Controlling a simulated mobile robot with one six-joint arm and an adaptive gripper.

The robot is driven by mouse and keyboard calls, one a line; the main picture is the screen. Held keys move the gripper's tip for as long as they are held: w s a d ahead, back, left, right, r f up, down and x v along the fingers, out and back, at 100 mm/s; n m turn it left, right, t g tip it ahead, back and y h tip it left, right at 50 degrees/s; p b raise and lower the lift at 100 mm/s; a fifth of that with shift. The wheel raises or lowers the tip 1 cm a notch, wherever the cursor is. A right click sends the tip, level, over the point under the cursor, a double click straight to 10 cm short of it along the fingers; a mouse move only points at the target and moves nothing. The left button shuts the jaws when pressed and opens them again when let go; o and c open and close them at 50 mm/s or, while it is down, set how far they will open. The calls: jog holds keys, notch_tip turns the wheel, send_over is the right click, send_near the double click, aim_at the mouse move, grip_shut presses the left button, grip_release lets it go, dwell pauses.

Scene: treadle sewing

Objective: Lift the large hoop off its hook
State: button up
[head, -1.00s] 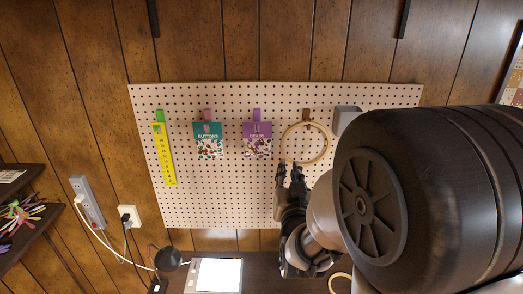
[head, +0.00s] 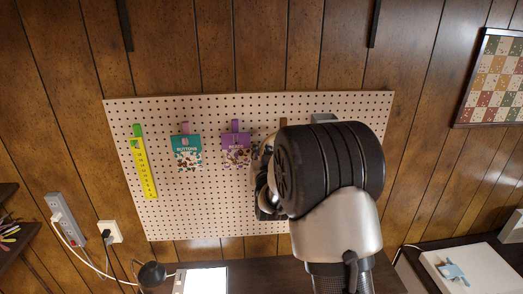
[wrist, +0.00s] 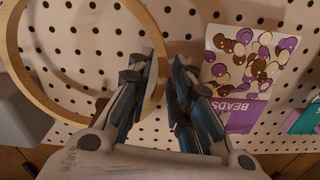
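The large hoop (wrist: 35,90), a thin pale wooden ring, lies against the pegboard at the left of the wrist view. In the head view my arm hides most or all of it; a brown hook (head: 283,122) shows just above my arm. My gripper (wrist: 164,68) is open in the wrist view. The hoop's right rim passes between the two fingers, closer to the left finger; I cannot tell if it touches. In the head view the fingers are largely hidden behind my wrist.
The pegboard (head: 210,215) also holds a purple beads packet (head: 236,150) close beside my gripper, a teal buttons packet (head: 187,150) and a yellow ruler (head: 143,168). A grey block (wrist: 20,112) sits beside the hoop. A dark table with a white device lies below.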

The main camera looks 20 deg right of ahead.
jog(key=shift+w+d, duration=0.1)
jog(key=shift+w, duration=0.2)
jog(key=shift+c, duration=0.3)
grip_shut()
jog(key=shift+r, duration=0.1)
jog(key=shift+r, duration=1.05)
jog(key=shift+s, duration=0.1)
